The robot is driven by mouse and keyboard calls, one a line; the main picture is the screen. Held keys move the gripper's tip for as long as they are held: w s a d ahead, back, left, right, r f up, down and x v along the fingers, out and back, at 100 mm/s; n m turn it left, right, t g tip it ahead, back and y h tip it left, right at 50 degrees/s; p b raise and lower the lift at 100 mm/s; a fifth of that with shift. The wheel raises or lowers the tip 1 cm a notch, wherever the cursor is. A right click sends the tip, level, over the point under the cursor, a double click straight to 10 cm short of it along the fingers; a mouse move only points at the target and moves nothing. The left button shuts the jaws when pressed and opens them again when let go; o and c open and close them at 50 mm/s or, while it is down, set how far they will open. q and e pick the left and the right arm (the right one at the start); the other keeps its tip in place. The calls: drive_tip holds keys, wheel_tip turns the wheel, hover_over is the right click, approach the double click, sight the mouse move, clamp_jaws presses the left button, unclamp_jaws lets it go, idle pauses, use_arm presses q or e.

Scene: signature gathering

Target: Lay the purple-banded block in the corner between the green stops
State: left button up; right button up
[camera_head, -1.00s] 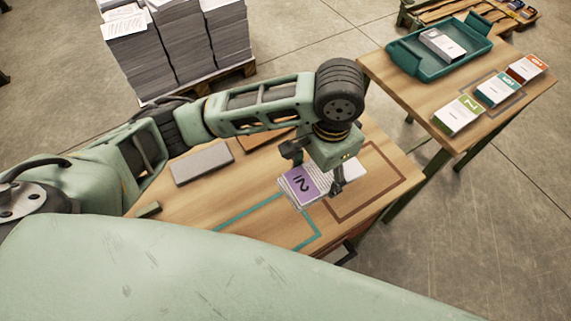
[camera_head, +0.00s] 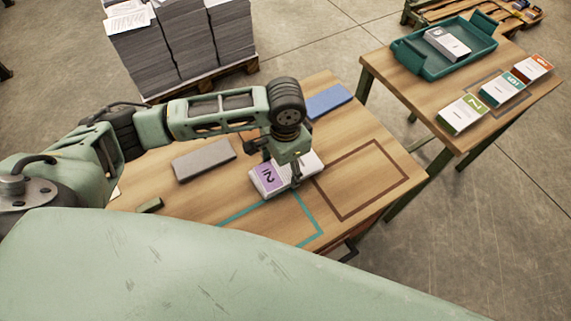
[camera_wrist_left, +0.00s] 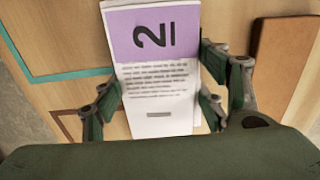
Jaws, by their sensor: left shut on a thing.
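The purple-banded block (camera_head: 268,179), a white paper block with a 2 on its purple band, is between the fingers of my left gripper (camera_head: 276,168). In the left wrist view the fingers (camera_wrist_left: 162,100) close on both long sides of the block (camera_wrist_left: 150,45). The block is over the table near the teal outline; I cannot tell whether it touches the wood. A short dark green bar (camera_head: 149,205), perhaps one of the green stops, lies at the table's left. Any other stop is hidden or not clear. My right gripper is not in view.
The wooden table (camera_head: 345,140) carries a grey slab (camera_head: 204,160), a blue slab (camera_head: 328,101), a teal outline (camera_head: 306,212) and a brown outline (camera_head: 345,214). A brown slab (camera_wrist_left: 286,65) shows in the wrist view. A second table (camera_head: 410,88) holds a teal tray (camera_head: 412,64) and banded blocks.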

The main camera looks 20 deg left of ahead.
use_arm(q)
drive_tip(key=o, duration=1.4)
drive_tip(key=shift+c, duration=0.2)
